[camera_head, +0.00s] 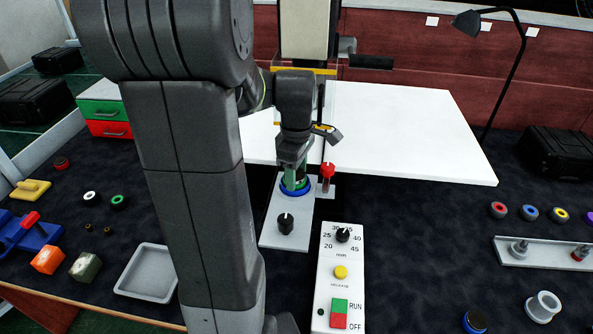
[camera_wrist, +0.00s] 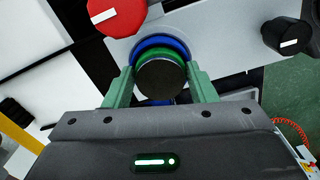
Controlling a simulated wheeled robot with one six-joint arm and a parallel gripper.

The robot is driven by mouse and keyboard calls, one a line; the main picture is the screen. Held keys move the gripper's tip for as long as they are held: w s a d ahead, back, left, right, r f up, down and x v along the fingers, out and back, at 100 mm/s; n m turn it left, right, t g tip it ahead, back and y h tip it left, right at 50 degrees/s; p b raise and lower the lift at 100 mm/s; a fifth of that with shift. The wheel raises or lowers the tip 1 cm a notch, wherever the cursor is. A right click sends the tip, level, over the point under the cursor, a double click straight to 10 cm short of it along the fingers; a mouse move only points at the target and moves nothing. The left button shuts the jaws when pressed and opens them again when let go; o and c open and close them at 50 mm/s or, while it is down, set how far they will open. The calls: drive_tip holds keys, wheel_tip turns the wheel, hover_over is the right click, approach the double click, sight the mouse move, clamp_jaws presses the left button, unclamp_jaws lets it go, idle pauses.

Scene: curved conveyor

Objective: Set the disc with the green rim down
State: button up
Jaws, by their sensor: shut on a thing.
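My gripper (camera_head: 293,177) points down over the white plate with a black knob (camera_head: 285,223), and its green fingers are closed on a dark-topped disc with a green rim (camera_wrist: 160,77). In the wrist view the fingers press on both sides of the disc. Directly beneath the disc is a blue ring (camera_head: 296,190), whose far edge also shows in the wrist view (camera_wrist: 160,43). The disc looks roughly centred over the ring. I cannot tell whether it touches it, as the fingers hide most of the disc in the head view.
A red knob (camera_head: 327,170) stands close right of the gripper. The control panel (camera_head: 340,280) lies in front, with a dial and buttons. A grey tray (camera_head: 147,272) and small parts lie left; several ringed discs (camera_head: 529,212) lie right. A white board (camera_head: 400,125) is behind.

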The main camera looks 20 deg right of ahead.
sight(297, 175)
drive_tip(key=shift+s+a+f, duration=0.1)
drive_tip(key=shift+s+f, duration=0.05)
drive_tip(key=shift+f, duration=0.35)
drive_tip(key=o, duration=1)
drive_tip(key=shift+f+b, duration=0.2)
drive_tip(key=shift+b, duration=0.1)
drive_tip(key=shift+s, duration=0.1)
drive_tip(key=shift+r, duration=0.4)
drive_tip(key=r, duration=1.2)
drive_tip(key=shift+w+r+p, duration=0.25)
drive_tip(key=shift+r+p, duration=0.15)
